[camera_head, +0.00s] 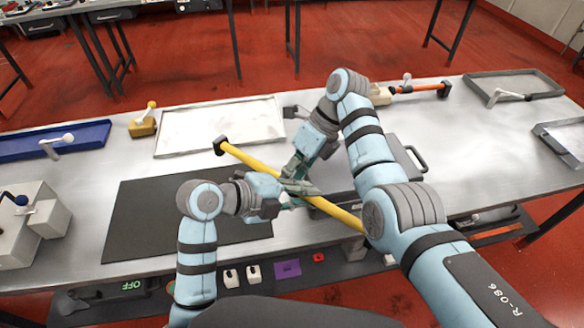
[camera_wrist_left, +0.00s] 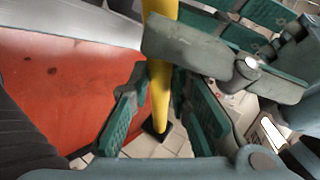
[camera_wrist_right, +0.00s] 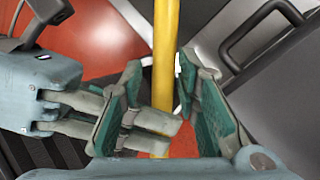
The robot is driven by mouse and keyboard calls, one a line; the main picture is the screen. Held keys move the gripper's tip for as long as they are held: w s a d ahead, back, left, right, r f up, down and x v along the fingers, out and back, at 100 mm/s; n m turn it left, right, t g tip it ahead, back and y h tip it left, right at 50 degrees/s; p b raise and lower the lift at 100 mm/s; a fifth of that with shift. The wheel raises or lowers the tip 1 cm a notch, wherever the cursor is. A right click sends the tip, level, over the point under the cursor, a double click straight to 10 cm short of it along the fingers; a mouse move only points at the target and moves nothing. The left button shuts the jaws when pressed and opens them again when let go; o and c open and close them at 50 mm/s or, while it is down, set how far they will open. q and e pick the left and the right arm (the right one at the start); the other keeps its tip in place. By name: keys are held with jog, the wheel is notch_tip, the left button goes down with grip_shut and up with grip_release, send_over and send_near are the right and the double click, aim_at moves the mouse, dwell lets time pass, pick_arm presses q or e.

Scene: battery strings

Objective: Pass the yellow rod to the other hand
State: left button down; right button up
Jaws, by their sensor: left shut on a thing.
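The yellow rod (camera_head: 252,162) has dark end caps and slants above the table from upper left to lower right. My left gripper (camera_head: 296,189) is shut on the rod near its middle; the rod also runs between its fingers in the left wrist view (camera_wrist_left: 160,85). My right gripper (camera_head: 294,170) reaches in from behind, close beside the left one. In the right wrist view its fingers (camera_wrist_right: 160,100) stand open on both sides of the rod (camera_wrist_right: 166,50), with gaps to it. The rod's lower right end is hidden behind my right arm.
A dark mat (camera_head: 135,215) and a grey case (camera_head: 408,160) lie on the table under the arms. A light tray (camera_head: 160,140) and a blue tray (camera_head: 20,148) are at the left. An orange rod (camera_head: 420,88) lies at the back right. The two grippers are crowded together.

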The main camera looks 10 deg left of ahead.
grip_shut()
pick_arm(q)
jog(key=c, duration=1.4)
grip_release()
jog(key=shift+a, duration=0.1)
